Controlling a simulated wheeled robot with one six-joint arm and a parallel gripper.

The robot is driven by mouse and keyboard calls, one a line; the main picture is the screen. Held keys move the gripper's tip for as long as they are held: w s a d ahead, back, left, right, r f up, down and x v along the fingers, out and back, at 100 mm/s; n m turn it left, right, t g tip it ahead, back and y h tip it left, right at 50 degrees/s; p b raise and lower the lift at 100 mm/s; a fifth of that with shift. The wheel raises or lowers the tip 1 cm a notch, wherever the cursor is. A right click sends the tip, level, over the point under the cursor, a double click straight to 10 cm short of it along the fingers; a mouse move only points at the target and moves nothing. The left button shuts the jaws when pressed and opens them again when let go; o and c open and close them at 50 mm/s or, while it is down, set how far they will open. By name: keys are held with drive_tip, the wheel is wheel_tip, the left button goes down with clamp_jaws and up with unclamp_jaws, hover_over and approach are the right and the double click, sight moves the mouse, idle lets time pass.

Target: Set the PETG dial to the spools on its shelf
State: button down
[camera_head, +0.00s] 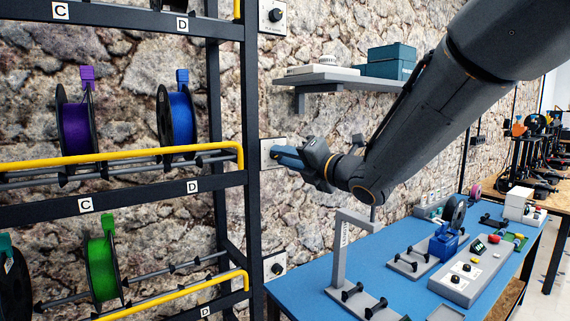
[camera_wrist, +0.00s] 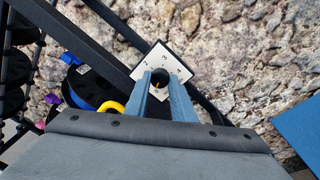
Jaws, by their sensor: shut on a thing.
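My gripper (camera_head: 284,157) reaches the middle wall dial beside the rack. The dial's white plate (camera_head: 266,147) is partly hidden by the gripper in the head view. A yellow pointer mark shows low on the knob. On the rack level beside this dial are a purple spool (camera_head: 77,128) and a blue spool (camera_head: 181,118). No PETG lettering is readable.
Another dial (camera_head: 276,15) is above and one (camera_head: 277,269) below. A lower shelf holds a green spool (camera_head: 102,268) and a dark spool (camera_head: 12,285). A wall shelf (camera_head: 335,78) with boxes is right of the dials. A blue workbench (camera_head: 370,258) with tools lies below my arm.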

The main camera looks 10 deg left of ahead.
drive_tip(key=shift+s+a+m+t+h+b, duration=0.1)
drive_tip(key=shift+m+t+h+b, duration=0.3)
drive_tip(key=shift+m, duration=5.55)
drive_tip(key=shift+s+a+m+t+h+b, duration=0.15)
drive_tip(key=shift+m+t+h, duration=0.3)
drive_tip(key=shift+m, duration=5.55)
drive_tip(key=shift+s+d+m+t+h+b, duration=0.1)
drive_tip(key=shift+m+t+h+b, duration=0.3)
drive_tip(key=shift+m, duration=5.55)
drive_tip(key=c, duration=1.5)
unclamp_jaws()
